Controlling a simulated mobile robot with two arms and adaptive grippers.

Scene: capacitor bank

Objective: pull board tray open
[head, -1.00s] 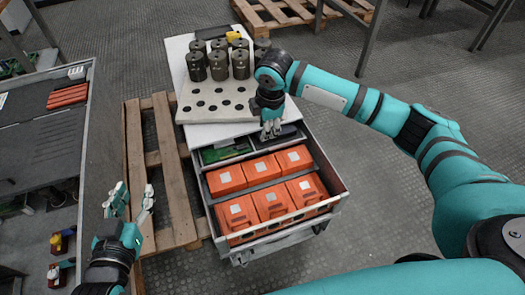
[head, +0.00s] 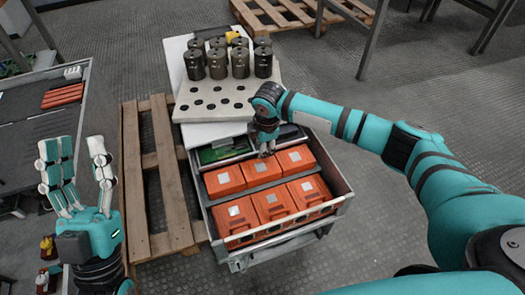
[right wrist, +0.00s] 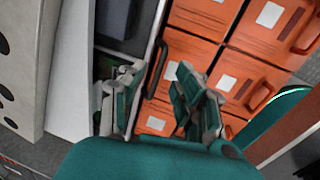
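The board tray (head: 227,161) lies at the back of an open drawer, partly under the white top. A green board (head: 215,154) shows at its left and a dark part at its right. In the right wrist view its rim has a black handle (right wrist: 157,72). My right gripper (head: 266,153) points down at this rim; the wrist view shows its fingers (right wrist: 160,108) apart, one on each side of the handle's lower end. I cannot tell if they touch it. My left gripper (head: 82,180) is open and empty, left of the pallet.
Several orange capacitor boxes (head: 270,204) fill the drawer (head: 340,178) in front of the tray. Dark cylinders (head: 218,64) stand on a perforated plate (head: 188,105) above. A wooden pallet (head: 168,150) lies left of the drawer, and a workbench (head: 45,120) stands farther left.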

